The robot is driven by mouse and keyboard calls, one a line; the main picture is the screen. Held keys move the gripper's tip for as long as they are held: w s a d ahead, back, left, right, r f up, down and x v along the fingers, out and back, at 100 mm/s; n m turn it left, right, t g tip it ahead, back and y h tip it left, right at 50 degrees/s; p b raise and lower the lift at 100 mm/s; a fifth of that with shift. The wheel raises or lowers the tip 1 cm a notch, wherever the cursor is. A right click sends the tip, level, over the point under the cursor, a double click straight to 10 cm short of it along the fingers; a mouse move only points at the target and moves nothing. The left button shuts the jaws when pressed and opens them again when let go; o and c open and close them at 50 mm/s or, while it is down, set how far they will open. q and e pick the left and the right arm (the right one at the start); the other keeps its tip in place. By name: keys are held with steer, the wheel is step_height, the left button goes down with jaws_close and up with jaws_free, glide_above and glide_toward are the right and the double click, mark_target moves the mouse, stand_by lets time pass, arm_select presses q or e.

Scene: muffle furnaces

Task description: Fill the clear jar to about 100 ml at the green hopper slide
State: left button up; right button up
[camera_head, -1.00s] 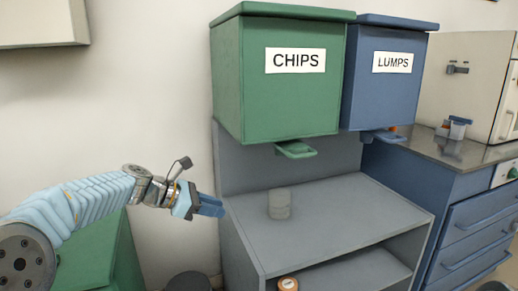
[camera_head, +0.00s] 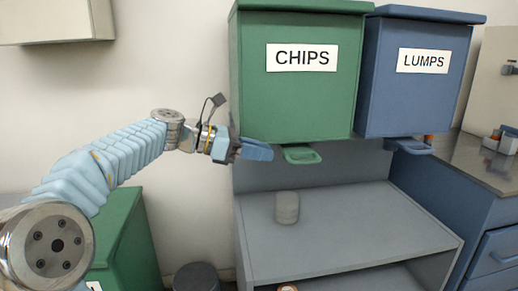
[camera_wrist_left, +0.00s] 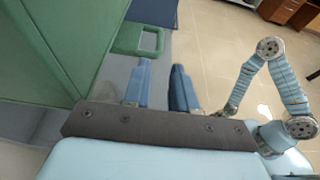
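The clear jar (camera_head: 287,208) stands upright on the grey shelf top, below the green hopper (camera_head: 297,85) labelled CHIPS; it looks grey and its contents cannot be made out. The green slide (camera_head: 301,154) sticks out under the hopper with a loop handle. My left gripper (camera_head: 268,152) is just left of the slide handle. In the left wrist view its two blue fingers (camera_wrist_left: 162,68) are apart with nothing between them, and the green handle (camera_wrist_left: 138,40) is just beyond the tips. My right arm shows at the right of that view; its fingers are too small to tell.
A blue hopper (camera_head: 415,80) labelled LUMPS stands right of the green one, with a blue slide (camera_head: 411,147). The grey shelf top (camera_head: 350,235) is otherwise clear. A green cabinet (camera_head: 125,240) and a dark bin (camera_head: 196,277) are at lower left.

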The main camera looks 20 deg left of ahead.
mark_target(306, 162)
arm_select(q)
steer(key=x, duration=1.2)
steer(key=shift+f, duration=0.1)
steer(key=shift+c, duration=0.2)
jaws_close()
